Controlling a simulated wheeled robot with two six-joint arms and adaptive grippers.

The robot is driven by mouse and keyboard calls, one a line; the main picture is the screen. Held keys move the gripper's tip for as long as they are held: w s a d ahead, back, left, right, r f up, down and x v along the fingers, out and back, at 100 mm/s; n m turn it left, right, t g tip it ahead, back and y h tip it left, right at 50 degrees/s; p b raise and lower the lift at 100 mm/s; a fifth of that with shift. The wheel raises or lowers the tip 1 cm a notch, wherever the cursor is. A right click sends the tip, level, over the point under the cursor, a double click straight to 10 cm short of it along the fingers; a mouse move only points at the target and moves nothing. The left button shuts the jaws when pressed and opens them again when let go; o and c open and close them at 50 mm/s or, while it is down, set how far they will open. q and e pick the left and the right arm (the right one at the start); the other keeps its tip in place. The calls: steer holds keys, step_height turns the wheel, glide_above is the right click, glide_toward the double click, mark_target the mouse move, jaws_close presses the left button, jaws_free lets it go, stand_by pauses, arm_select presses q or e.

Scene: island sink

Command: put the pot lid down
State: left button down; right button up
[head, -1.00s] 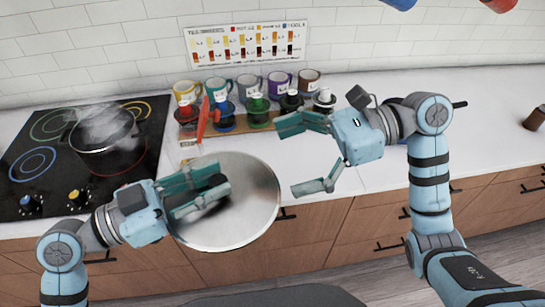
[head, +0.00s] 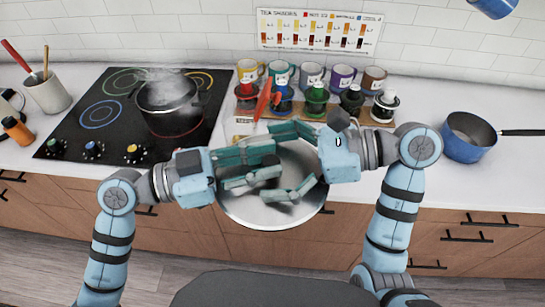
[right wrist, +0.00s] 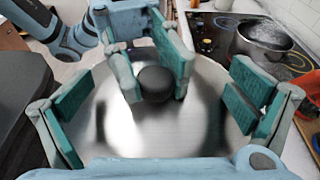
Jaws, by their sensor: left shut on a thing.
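The pot lid (head: 248,211) is a round silver disc with a black knob (right wrist: 155,85). It is held in front of the counter edge, partly hidden by both grippers in the head view. My left gripper (head: 268,163) is shut on the lid's knob. My right gripper (head: 300,162) is open, its fingers spread over the lid on either side of the knob. In the right wrist view the right gripper (right wrist: 170,105) has an empty gap between its fingers and the knob. The dark pot (head: 165,108) stands uncovered and steaming on the cooktop.
The black cooktop (head: 75,130) lies at the left. Several mugs (head: 311,75) and coloured-topped containers (head: 316,100) stand at the back middle. A blue saucepan (head: 466,150) is at the right. Bare counter (head: 410,180) lies between the containers and saucepan.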

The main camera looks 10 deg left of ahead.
steer(key=c, duration=1.6)
steer(key=o, duration=1.6)
steer(key=shift+o, duration=0.2)
